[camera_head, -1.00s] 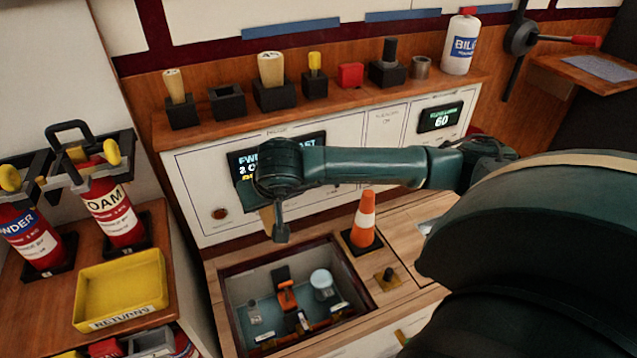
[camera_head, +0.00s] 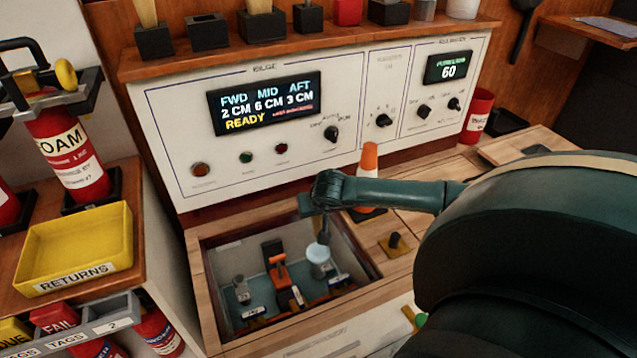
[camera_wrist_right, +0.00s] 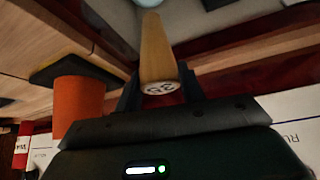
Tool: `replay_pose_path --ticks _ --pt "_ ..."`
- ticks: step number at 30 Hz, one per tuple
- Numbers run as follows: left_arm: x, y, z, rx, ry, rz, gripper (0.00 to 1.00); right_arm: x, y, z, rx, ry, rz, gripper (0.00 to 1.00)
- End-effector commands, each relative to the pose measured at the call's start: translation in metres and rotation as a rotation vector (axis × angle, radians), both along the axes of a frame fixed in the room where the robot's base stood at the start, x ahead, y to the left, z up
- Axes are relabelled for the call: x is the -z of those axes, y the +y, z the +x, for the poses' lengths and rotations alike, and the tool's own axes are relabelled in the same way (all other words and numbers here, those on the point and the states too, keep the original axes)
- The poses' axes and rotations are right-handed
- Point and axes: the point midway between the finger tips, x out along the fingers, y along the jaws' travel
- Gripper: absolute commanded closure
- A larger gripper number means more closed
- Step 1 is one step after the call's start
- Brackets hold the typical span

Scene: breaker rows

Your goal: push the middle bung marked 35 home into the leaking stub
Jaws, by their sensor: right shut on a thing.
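My right gripper (camera_head: 322,236) reaches down over the open well (camera_head: 195,262) in the head view, above a pale-blue round cap or dome (camera_head: 318,256). In the right wrist view the gripper (camera_wrist_right: 160,98) is shut on a tapered wooden bung (camera_wrist_right: 157,50). Its wide end is marked 35 and its narrow end points away towards the well. The bung is hidden in the head view. Stubs stand in the well, among them a grey one (camera_head: 241,290) at the left. I cannot tell which leaks. My left gripper is not in view.
An orange fitting (camera_head: 273,262) stands inside the well. An orange and white cone (camera_head: 369,165) stands close behind my right wrist. A small black knob on a yellow plate (camera_head: 394,243) is right of the well. The panel display (camera_head: 264,103) reads MID 6 CM.

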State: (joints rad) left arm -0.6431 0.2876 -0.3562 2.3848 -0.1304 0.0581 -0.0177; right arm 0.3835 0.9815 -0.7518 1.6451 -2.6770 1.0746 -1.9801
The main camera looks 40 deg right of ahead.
Motion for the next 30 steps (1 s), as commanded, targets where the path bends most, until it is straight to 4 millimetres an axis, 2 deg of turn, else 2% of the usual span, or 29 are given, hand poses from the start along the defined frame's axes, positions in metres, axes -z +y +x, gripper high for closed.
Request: replay_pose_path --ticks 7,18,24,30 --pt "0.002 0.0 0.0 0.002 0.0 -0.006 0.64 0.001 0.001 0.0 -0.002 0.0 -0.001 0.83" --pt "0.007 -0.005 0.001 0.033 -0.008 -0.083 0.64 0.04 0.001 0.0 -0.001 0.0 0.0 0.83" --pt "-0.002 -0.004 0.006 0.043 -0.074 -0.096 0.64 0.054 0.001 0.0 -0.001 0.0 0.0 0.83" --pt "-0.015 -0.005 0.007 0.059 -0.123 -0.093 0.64 0.058 0.001 0.0 -0.001 0.0 0.0 0.83"
